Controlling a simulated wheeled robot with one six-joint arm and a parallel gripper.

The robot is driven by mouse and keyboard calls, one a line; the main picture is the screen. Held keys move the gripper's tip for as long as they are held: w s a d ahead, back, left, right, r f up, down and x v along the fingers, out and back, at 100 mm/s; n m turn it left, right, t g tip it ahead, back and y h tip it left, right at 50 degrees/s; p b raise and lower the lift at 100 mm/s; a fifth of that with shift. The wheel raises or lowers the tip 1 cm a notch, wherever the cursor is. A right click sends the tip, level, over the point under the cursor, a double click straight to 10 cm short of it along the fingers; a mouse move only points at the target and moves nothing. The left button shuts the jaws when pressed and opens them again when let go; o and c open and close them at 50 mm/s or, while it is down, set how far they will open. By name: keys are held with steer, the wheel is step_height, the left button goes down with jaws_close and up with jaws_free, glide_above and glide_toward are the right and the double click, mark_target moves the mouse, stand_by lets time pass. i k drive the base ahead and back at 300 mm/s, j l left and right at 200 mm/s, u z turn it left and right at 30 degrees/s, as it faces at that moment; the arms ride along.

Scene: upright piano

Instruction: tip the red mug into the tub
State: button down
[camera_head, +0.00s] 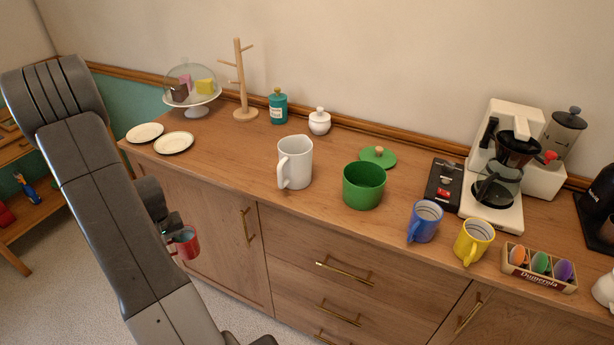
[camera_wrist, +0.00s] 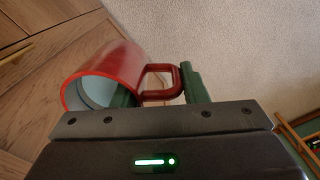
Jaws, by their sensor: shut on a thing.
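The red mug (camera_head: 189,245) is held by my gripper (camera_head: 174,228) low in front of the cabinet doors, left of the drawers and below the counter top. The wrist view shows the mug (camera_wrist: 120,70) with its open mouth towards the camera and its handle to the right. My gripper (camera_wrist: 160,92) is shut on it at the handle side; the exact contact is partly hidden. The pale inside of the mug shows, but I cannot tell whether anything is in it. The green tub (camera_head: 363,186) stands open on the counter, well to the right of the mug.
A white pitcher (camera_head: 295,163) stands left of the tub. A green lid (camera_head: 378,157) lies behind it. A blue mug (camera_head: 424,222), a yellow mug (camera_head: 473,241) and a coffee maker (camera_head: 497,170) stand right. Plates (camera_head: 174,142) lie left. The counter between plates and pitcher is clear.

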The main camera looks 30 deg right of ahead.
mark_target(363, 182)
steer(key=k, duration=0.9)
steer(key=k+z, duration=0.15)
steer(key=z, duration=0.25)
steer(key=k+z, duration=0.1)
steer(key=z, duration=3.1)
steer(key=k+j, duration=0.15)
steer(key=j, duration=0.2)
steer(key=k+j, duration=0.15)
steer(key=j, duration=0.25)
steer(key=k+j, duration=0.15)
steer(key=j, duration=0.2)
steer(key=k+j, duration=0.15)
steer(key=j, duration=0.25)
steer(key=k+j, duration=0.15)
steer(key=j, duration=0.2)
steer(key=k+j+z, duration=0.1)
steer(key=j, duration=0.3)
steer(key=k+j, duration=0.4)
steer(key=j, duration=0.35)
